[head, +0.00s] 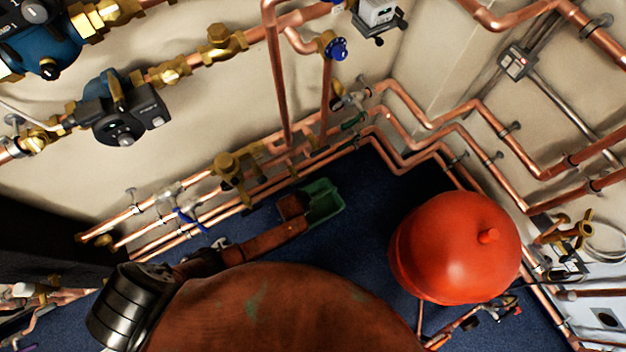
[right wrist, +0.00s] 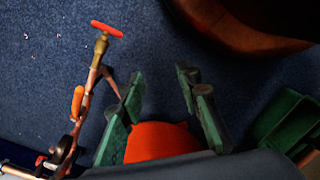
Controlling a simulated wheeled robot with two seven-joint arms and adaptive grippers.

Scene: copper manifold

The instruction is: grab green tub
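The green tub (head: 325,199) sits on the blue floor near the wall pipes in the head view, left of a red round vessel. A brown piece overlaps its left side. In the right wrist view the tub (right wrist: 283,122) is at the right edge, partly cut off. My right gripper (right wrist: 160,88) has its two greenish fingers spread apart with nothing held between them. The tub lies to the right of these fingers, apart from them. The right gripper cannot be made out in the head view. My left gripper is in neither view.
The red vessel (head: 455,247) stands right of the tub, and its red surface (right wrist: 160,141) shows behind the fingers. A large rusty brown dome (head: 285,315) fills the bottom of the head view. Copper pipes (head: 400,160) run along the walls. Blue floor (head: 355,245) is bare between dome and vessel.

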